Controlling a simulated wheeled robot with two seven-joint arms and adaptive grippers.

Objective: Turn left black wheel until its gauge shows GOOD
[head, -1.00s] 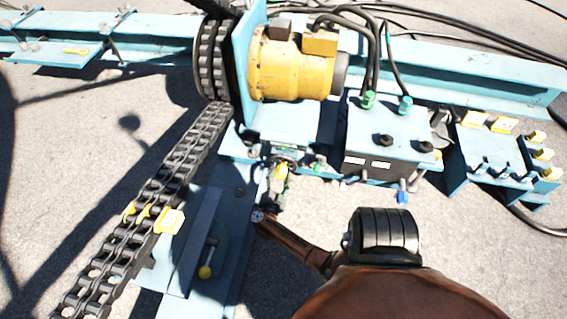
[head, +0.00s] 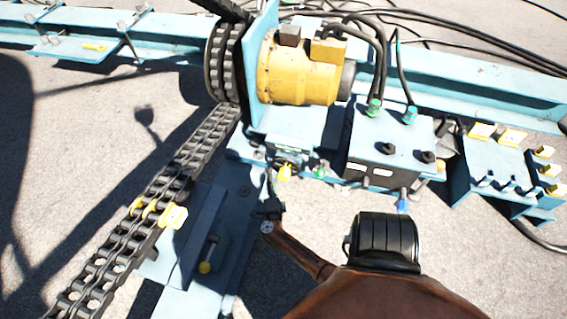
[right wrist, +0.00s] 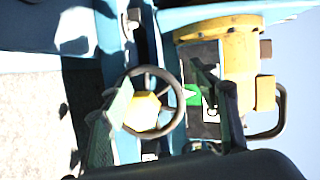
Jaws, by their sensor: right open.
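The black wheel (right wrist: 176,88), with spokes and a yellow hub (right wrist: 143,111), is large in the right wrist view. In the head view only a small dark and yellow patch shows at the wheel (head: 285,171), below the yellow motor. My right gripper (right wrist: 168,112) is open, its two dark fingers on either side of the wheel's rim; I cannot tell whether they touch it. Behind the right finger is a gauge panel (right wrist: 193,95) with a green patch and white marking. The finger partly covers it, and I cannot read the gauge. My left gripper is not in view.
The yellow motor (head: 290,75) stands behind the wheel. A blue box (head: 392,140) with hoses stands on the right. Bare ground (head: 90,150) lies left of the chain.

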